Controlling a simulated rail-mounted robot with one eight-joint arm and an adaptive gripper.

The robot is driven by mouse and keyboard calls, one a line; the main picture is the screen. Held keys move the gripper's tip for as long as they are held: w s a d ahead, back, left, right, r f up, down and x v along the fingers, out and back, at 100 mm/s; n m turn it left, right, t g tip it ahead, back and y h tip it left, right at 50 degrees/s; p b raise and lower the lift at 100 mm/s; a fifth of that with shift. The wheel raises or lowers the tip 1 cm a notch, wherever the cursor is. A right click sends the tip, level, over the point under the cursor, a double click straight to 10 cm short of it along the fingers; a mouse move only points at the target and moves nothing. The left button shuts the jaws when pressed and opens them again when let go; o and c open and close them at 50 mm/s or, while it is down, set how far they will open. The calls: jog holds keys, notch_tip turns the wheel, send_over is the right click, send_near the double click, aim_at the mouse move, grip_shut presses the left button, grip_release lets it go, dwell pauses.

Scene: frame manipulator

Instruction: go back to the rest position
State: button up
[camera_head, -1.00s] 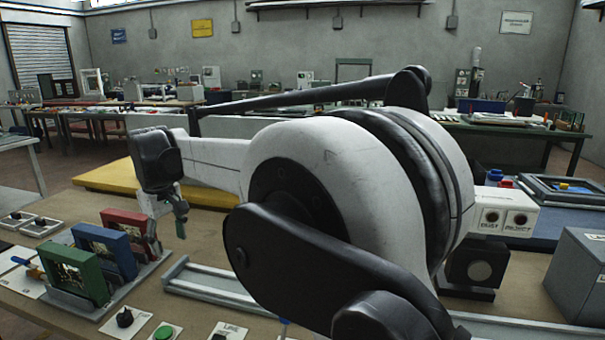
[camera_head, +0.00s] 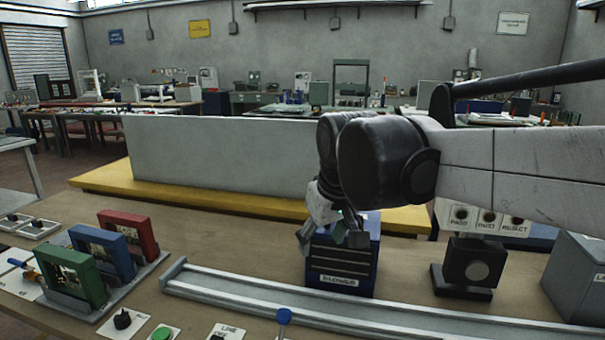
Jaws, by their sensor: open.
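My arm reaches in from the right in the head view. My gripper (camera_head: 333,238) points down and is open. Its fingers overlap the upper front of a blue box (camera_head: 342,265) with dark slots and a label. I cannot tell whether they touch it. Nothing shows between the fingers. Part of the box's top is hidden behind the gripper.
Green (camera_head: 68,272), blue (camera_head: 105,248) and red (camera_head: 130,233) frames stand in a rack at left. A grey rail (camera_head: 250,295) crosses the front. A black block (camera_head: 472,265) and grey box (camera_head: 578,280) stand at right. A grey wall panel (camera_head: 220,155) stands behind on a yellow base (camera_head: 120,185).

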jog(key=s+d+f+m+t, duration=0.1)
jog(key=s+d+f+m, duration=0.1)
jog(key=s+d+f, duration=0.3)
jog(key=s+d+f+m+t+h, duration=0.1)
jog(key=s+d+f+m, duration=0.2)
jog(key=s+d, duration=0.8)
notch_tip(320, 180, down, 2)
jog(key=shift+s+f+t, duration=0.1)
jog(key=shift+s+t, duration=0.3)
jog(key=shift+s, duration=0.1)
